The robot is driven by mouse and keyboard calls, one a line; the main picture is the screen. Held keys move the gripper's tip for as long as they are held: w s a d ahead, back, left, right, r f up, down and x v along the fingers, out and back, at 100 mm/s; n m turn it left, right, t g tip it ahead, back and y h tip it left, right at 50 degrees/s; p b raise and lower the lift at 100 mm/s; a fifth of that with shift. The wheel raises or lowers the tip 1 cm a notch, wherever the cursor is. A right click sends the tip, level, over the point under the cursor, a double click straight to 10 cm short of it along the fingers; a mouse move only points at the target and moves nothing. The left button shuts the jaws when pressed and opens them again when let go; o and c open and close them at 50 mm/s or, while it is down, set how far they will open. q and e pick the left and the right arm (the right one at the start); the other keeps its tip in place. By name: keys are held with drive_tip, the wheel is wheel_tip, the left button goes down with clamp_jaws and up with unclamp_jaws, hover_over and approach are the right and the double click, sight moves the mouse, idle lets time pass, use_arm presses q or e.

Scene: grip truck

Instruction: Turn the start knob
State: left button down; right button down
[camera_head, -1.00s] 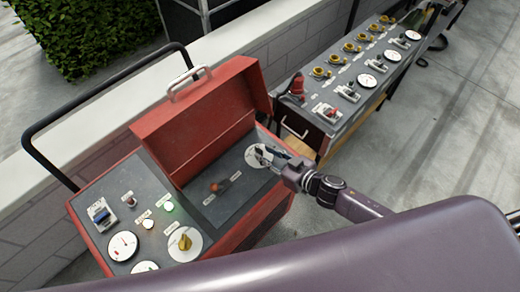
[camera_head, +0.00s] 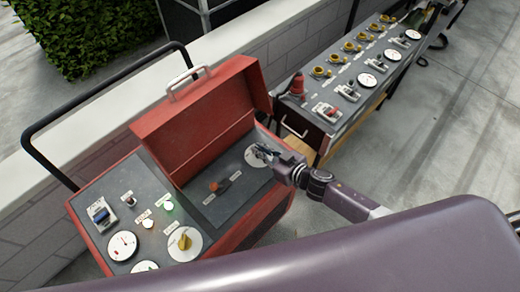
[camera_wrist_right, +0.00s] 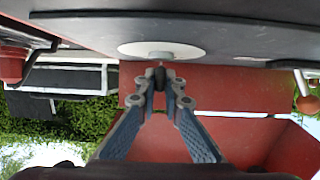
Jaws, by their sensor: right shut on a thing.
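The red control box (camera_head: 200,125) stands open with its lid raised. A round white dial plate (camera_head: 252,154) lies at the right end of its dark recessed panel; it also shows in the right wrist view (camera_wrist_right: 190,51). My right gripper (camera_head: 265,153) is at this plate, its fingers shut on the small dark knob (camera_wrist_right: 160,74) in front of the plate's middle. The fingers hide most of the knob, and the label by it is too small to read. My left gripper is not in view.
The recessed panel also bears an orange-tipped lever (camera_head: 216,187). A second console (camera_head: 345,90) stands close behind my right arm.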

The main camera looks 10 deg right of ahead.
drive_tip(key=shift+n, duration=0.4)
drive_tip(key=shift+w+d+n+g+y, duration=0.1)
drive_tip(key=shift+d+n+g+y, duration=0.1)
drive_tip(key=shift+n+g+y, duration=0.5)
drive_tip(key=shift+w+n+g+y, duration=0.1)
drive_tip(key=shift+n+g+y, duration=0.5)
drive_tip(key=shift+y, duration=0.2)
drive_tip(key=shift+f+n+g+y+b, duration=0.1)
drive_tip(key=shift+n+g+y+b, duration=0.2)
drive_tip(key=shift+n+g+b, duration=0.15)
drive_tip(key=n+g+y+b, duration=0.1)
drive_tip(key=n+g+b, duration=0.2)
drive_tip(key=shift+f+y, duration=0.15)
drive_tip(key=shift+y, duration=0.25)
drive_tip(key=shift+n+g+b, duration=0.65)
drive_tip(key=shift+g+b, duration=0.1)
drive_tip(key=shift+b, duration=0.45)
drive_tip(key=shift+r+n+g+y+b, duration=0.25)
drive_tip(key=shift+n+g+y+b, duration=0.05)
